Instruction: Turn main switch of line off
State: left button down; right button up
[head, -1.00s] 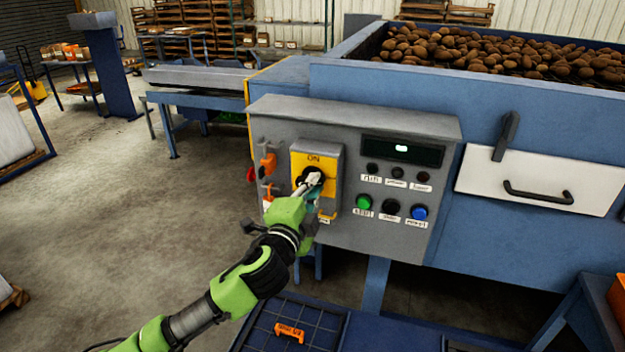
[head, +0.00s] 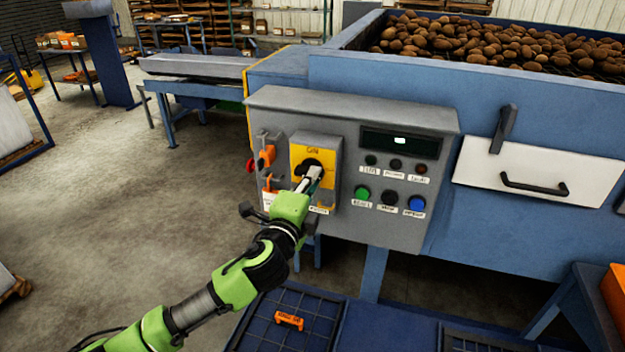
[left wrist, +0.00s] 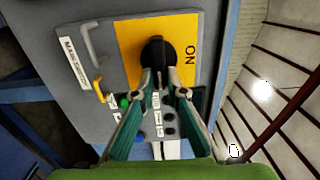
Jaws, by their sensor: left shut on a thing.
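The main switch is a yellow plate (head: 327,158) marked ON with a black rotary knob, on the left part of the grey control panel (head: 400,228). My left gripper (head: 314,174) reaches it from the lower left and covers part of the knob. In the left wrist view, the yellow plate (left wrist: 128,42) appears turned sideways, and the black knob (left wrist: 156,50) sits between the fingertips of my left gripper (left wrist: 158,82), which is shut on it. The knob's exact angle is partly hidden by the fingers. My right gripper is not in view.
Orange padlocks (head: 267,156) hang left of the switch. Green (head: 362,193), black and blue (head: 416,204) buttons sit right of it. A potato-filled hopper (head: 420,68) stands behind. A white drawer front (head: 480,163) is at the right.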

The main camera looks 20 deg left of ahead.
pick_arm(q)
jog(key=c, duration=2)
grip_release()
jog(key=shift+f, duration=0.1)
jog(key=shift+c, duration=0.2)
jog(key=s, duration=1.2)
jog(key=shift+a, duration=0.2)
